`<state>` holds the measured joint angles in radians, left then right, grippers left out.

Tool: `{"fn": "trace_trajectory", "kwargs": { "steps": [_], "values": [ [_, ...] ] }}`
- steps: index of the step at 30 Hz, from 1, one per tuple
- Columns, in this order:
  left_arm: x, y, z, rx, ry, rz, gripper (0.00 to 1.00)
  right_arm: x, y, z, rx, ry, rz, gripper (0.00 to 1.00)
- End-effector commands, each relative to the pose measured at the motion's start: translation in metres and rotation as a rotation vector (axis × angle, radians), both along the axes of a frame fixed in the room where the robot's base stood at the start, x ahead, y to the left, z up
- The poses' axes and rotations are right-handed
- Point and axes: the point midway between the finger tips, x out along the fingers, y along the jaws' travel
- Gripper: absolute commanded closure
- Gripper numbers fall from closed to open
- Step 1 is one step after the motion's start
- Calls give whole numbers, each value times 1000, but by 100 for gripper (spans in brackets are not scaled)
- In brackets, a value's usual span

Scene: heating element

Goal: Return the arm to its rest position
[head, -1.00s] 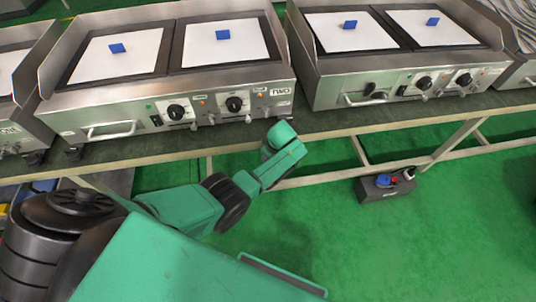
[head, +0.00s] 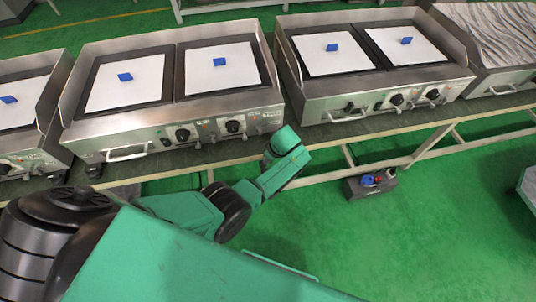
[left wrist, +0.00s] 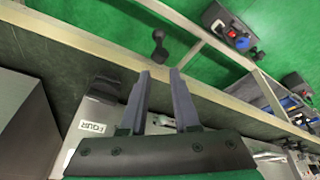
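My left arm (head: 235,205) is green and black and reaches in from the left in the head view, bent, in front of the table edge. Its end is beside the table's front edge below the second heating appliance; the fingers are hidden there. In the left wrist view my left gripper (left wrist: 160,74) shows two grey fingers apart with nothing held between them. A dark knob-shaped thing (left wrist: 158,48) shows beyond the fingertips. My right gripper is in neither view.
A long dark table (head: 330,132) carries several steel heating appliances (head: 215,128) with white plates and blue blocks. A dark box (head: 355,192) with coloured items sits on the green floor (head: 400,250) beneath it.

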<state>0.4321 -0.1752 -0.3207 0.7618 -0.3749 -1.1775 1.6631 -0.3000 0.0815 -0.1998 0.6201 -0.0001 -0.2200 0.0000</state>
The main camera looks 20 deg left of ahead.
Motion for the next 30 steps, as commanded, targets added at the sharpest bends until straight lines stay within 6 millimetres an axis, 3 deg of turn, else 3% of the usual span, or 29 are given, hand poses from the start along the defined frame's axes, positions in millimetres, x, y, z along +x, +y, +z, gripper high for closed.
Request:
{"fn": "trace_trajectory", "kwargs": {
  "steps": [14, 17, 20, 23, 27, 30],
  "values": [
    [0, 0, -1, 0, 0, 0, 70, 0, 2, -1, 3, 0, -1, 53],
    [-9, 2, -13, -5, 21, -34, 70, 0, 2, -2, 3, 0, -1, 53],
    [-43, 10, -54, -27, 86, -183, 70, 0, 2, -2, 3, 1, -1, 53],
    [-108, 23, -115, -69, 171, -437, 70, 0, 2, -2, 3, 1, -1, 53],
    [-222, 50, -184, -110, 241, -823, 70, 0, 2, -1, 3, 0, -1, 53],
    [-301, 72, -211, -103, 260, -1073, 70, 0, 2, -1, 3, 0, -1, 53]
  ]
}}
